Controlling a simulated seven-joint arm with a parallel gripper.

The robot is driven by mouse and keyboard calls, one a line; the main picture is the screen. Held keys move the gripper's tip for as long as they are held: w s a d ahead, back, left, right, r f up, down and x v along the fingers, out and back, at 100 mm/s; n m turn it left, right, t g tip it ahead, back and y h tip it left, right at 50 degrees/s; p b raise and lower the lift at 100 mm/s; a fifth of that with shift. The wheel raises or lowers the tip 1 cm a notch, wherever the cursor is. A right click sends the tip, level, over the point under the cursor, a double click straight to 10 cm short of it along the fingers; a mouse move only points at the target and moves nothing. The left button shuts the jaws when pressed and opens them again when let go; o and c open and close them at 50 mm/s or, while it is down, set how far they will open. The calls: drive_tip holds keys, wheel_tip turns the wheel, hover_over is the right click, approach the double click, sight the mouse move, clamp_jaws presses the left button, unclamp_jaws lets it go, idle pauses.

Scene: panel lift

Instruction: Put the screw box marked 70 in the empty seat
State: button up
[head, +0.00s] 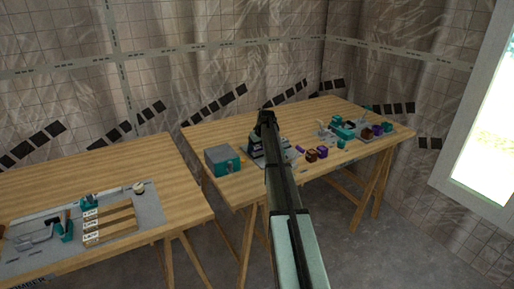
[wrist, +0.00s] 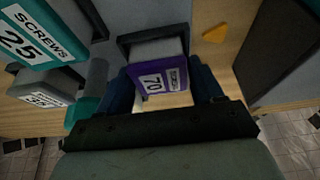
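The screw box marked 70 (wrist: 153,80) has a purple label face and a grey top. It sits between the two dark blue fingers of my gripper (wrist: 160,88), which appear closed against its sides. A black-edged grey opening (wrist: 152,42) lies directly behind the box; I cannot tell how far the box is inside it. In the head view my gripper (head: 267,118) is over the grey rack (head: 257,152) on the right table, and my arm hides the box.
A teal screw box marked 25 (wrist: 35,38) and another grey box (wrist: 42,88) stand left of my fingers. An orange triangle (wrist: 215,33) lies to the right. A teal-grey case (head: 222,160) stands left of the rack. Small brown and purple boxes (head: 321,152) stand right.

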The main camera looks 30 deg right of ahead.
drive_tip(key=shift+o, duration=0.6)
drive_tip(key=shift+r, duration=0.1)
drive_tip(key=shift+r, duration=0.2)
drive_tip(key=v, duration=1.1)
drive_tip(key=shift+s+r, duration=0.25)
drive_tip(key=shift+r, duration=0.1)
